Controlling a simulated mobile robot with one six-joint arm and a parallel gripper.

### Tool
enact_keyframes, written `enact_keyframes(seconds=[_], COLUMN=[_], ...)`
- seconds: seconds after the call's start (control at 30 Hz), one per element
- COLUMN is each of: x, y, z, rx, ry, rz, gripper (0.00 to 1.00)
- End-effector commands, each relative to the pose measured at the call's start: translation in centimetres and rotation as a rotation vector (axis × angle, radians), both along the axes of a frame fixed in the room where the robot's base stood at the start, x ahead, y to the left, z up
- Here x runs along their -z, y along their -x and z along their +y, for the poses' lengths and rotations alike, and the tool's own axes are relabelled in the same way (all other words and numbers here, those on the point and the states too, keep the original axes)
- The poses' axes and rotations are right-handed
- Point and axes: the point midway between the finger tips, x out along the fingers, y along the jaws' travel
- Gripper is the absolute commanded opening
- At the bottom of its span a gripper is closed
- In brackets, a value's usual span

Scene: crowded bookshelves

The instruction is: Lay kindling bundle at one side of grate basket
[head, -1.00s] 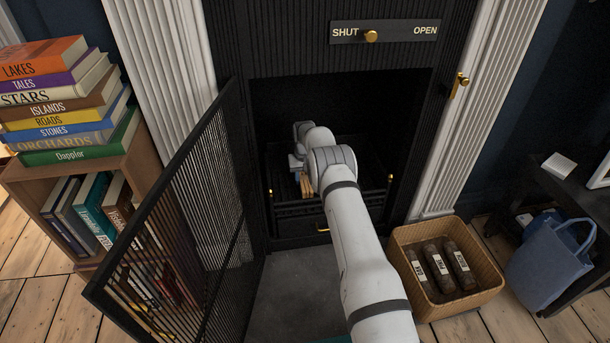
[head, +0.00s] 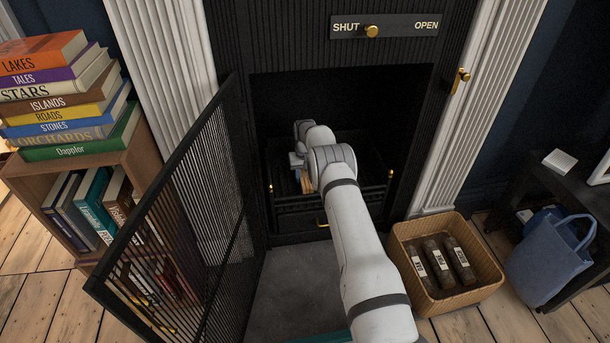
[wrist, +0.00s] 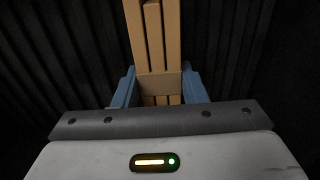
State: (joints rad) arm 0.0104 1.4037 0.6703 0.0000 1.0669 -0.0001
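The kindling bundle (wrist: 155,40) is several tan sticks held by a band, seen in the wrist view between my blue gripper fingers (wrist: 160,88). The fingers sit against both sides of the band. A small part of the bundle (head: 307,186) shows in the head view beside my wrist. My gripper (head: 298,162) is inside the fireplace, over the left part of the black grate basket (head: 290,208). My arm hides much of the basket, and I cannot tell whether the bundle touches its floor.
A black mesh door (head: 185,210) stands open at the left of the hearth. A wicker basket (head: 480,297) with dark labelled logs stands at right. A bookcase (head: 140,165) is at left. A SHUT/OPEN slider plate (head: 400,27) is above the opening.

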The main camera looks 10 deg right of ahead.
Motion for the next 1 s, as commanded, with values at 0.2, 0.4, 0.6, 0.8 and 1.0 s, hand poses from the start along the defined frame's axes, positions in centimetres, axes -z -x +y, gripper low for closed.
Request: enact_keyframes(seconds=[0.2,0.4,0.6,0.8,1.0], x=[0.0,0.0,-0.4,-2.7,-6.3], y=[0.0,0.0,0.0,0.0,0.0], z=[-0.1,0.0,0.0,0.0,0.0], rx=[0.001,0.001,0.001,0.001,0.001], ry=[0.000,0.000,0.000,0.000,0.000], rz=[0.000,0.000,0.000,0.000,0.000], gripper=[0.56,0.63,0.63,0.63,0.63])
